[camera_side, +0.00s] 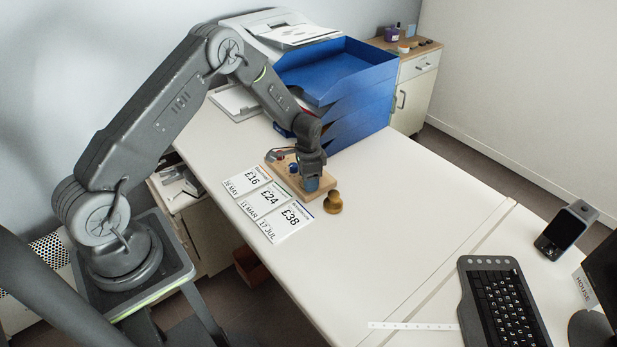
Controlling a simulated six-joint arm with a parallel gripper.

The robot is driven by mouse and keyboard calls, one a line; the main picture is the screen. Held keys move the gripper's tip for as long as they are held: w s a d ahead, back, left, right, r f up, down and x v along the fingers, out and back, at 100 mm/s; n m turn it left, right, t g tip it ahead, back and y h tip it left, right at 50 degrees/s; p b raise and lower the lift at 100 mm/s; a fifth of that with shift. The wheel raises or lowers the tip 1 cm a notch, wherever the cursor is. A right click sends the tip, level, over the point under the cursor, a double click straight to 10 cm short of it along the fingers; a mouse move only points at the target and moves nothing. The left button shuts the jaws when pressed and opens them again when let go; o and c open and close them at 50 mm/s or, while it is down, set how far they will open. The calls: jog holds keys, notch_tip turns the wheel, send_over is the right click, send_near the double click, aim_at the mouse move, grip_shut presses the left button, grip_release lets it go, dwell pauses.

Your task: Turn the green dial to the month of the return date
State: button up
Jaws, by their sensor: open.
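A wooden block (318,191) with small dials lies on the white desk, in front of the blue trays. Three cards lie in front of the block: an orange-striped one (246,181) reading £16, 16 MAY; a green-striped one (265,199) reading £24, 11 MAR; a blue-striped one (287,219) reading £38, 17 JUL. My gripper (311,176) is open, pointing down over the block's right part; contact cannot be told.
A brass-coloured knob-like object (333,203) stands just right of the block. Stacked blue trays (355,100) rise close behind my gripper. A printer (285,28) is at the back. A keyboard (505,305) lies front right. The desk's middle is clear.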

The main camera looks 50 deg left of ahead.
jog(key=c, duration=0.9)
jog(key=n, duration=0.5)
jog(key=shift+c, duration=0.2)
jog(key=o, duration=0.9)
jog(key=shift+o, duration=0.2)
notch_tip(320, 180, up, 14)
